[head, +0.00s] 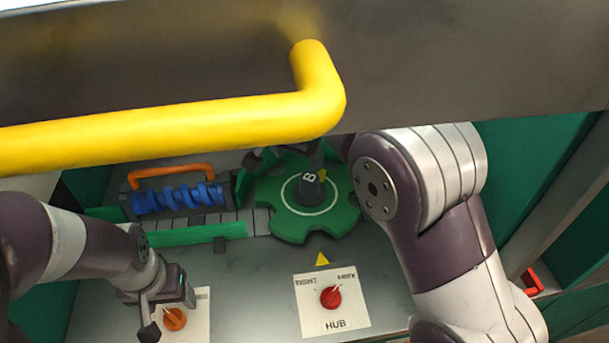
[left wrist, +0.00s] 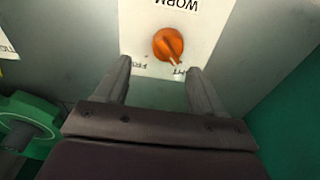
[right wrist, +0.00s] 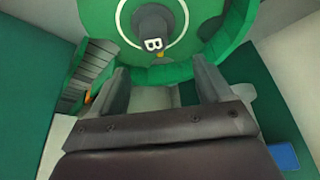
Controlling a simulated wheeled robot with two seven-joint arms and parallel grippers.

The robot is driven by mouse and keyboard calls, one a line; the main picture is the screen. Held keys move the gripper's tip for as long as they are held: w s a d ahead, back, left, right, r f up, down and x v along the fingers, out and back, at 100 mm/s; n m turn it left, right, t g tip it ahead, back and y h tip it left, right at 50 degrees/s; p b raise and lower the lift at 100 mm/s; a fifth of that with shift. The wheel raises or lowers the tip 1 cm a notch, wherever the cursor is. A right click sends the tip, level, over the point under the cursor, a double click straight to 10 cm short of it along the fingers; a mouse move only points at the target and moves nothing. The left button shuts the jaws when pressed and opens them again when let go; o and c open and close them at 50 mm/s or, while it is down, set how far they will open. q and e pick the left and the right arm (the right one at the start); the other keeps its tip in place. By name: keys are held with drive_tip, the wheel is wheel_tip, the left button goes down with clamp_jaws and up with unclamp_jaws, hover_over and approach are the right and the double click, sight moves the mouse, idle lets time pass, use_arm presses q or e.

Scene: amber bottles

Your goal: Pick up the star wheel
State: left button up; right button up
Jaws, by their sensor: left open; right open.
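The star wheel (head: 276,221) is a green notched disc with a white ring and a dark central hub marked B. It sits on the grey machine deck in the head view, and its near part fills the top of the right wrist view (right wrist: 207,40). My right gripper (right wrist: 158,70) is open, with its fingers pointing at the wheel's edge and nothing between them; in the head view it is mostly hidden behind the yellow bar. My left gripper (head: 168,312) is open and empty over the orange knob (left wrist: 168,43), apart from the star wheel.
A thick yellow handle (head: 200,125) on a metal panel (head: 450,60) crosses above the deck. A blue worm screw (head: 178,198) with an orange handle (head: 170,172) lies left of the wheel. A red HUB knob (head: 331,297) is in front. Green walls (head: 540,170) flank the space.

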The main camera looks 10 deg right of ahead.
sight(309, 177)
use_arm(q)
drive_tip(key=s, duration=0.1)
drive_tip(key=s+r, duration=0.1)
drive_tip(key=shift+s+a+r+p, duration=0.1)
drive_tip(key=shift+s+r+p, duration=0.1)
drive_tip(key=shift+s+p, duration=0.15)
drive_tip(key=shift+w+r+p, duration=0.4)
drive_tip(key=shift+w+p, duration=0.1)
drive_tip(key=shift+w, duration=0.05)
use_arm(e)
drive_tip(key=x, duration=1)
drive_tip(key=shift+s+d+f, duration=0.25)
drive_tip(key=shift+s, duration=0.05)
use_arm(q)
drive_tip(key=shift+s, duration=0.25)
use_arm(e)
drive_tip(key=shift+s+f, duration=0.1)
drive_tip(key=shift+f, duration=0.05)
use_arm(q)
drive_tip(key=shift+w, duration=0.2)
use_arm(e)
drive_tip(key=shift+f, duration=0.1)
drive_tip(key=c, duration=1.3)
drive_tip(key=shift+c, duration=0.2)
